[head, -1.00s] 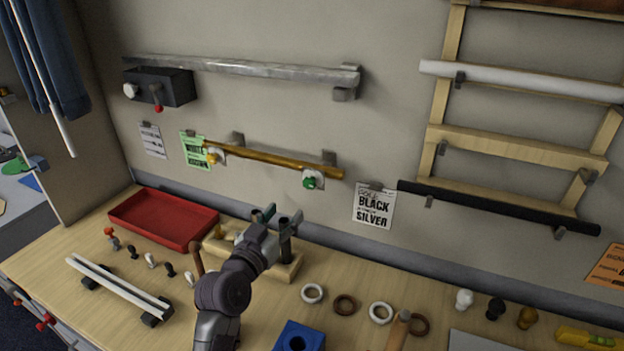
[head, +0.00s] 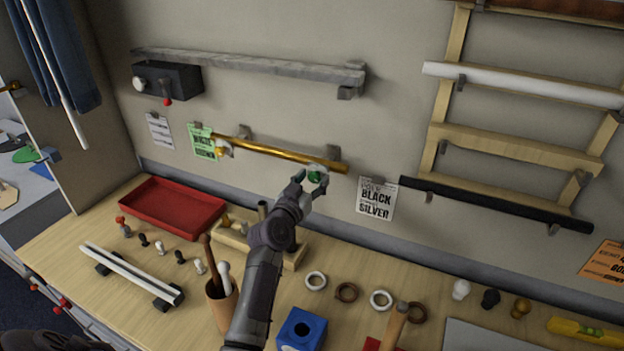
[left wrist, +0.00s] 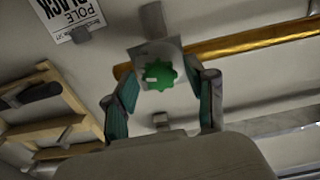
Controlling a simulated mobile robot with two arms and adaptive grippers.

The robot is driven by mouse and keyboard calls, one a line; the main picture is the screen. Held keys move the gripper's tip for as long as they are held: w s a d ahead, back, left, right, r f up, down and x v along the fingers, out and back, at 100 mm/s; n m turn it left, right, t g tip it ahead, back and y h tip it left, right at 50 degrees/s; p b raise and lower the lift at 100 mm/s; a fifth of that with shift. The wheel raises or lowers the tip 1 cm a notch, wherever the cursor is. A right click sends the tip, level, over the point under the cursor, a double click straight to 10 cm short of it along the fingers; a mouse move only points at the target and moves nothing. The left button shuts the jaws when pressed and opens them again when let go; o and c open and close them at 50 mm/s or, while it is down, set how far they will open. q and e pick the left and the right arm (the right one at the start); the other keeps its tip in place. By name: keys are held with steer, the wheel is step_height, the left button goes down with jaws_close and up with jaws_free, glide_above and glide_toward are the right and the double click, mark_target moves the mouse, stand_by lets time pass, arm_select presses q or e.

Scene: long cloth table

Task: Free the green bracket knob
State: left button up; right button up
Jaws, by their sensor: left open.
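The green bracket knob (head: 315,176) sits on a pale bracket near the right end of the brass-coloured pole (head: 270,150) on the wall. In the left wrist view the toothed green knob (left wrist: 158,75) shows in front of a grey bracket plate, with the brass pole (left wrist: 245,42) running behind. My left gripper (head: 311,184) is raised to the knob. Its open fingers (left wrist: 165,80) stand on either side of the knob, with gaps visible on both sides; I cannot tell the exact depth. My right gripper is not in view.
Below are a red tray (head: 160,183), a wooden block (head: 291,258), a tool cup (head: 221,306) and a blue box (head: 301,330). Several rings and finials lie to the right. A black pole (head: 490,205) and a paper sign (head: 376,199) are on the wall at right.

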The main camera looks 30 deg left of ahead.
arm_select(q)
steer(key=shift+c, duration=0.2)
steer(key=c, duration=0.5)
jaws_close()
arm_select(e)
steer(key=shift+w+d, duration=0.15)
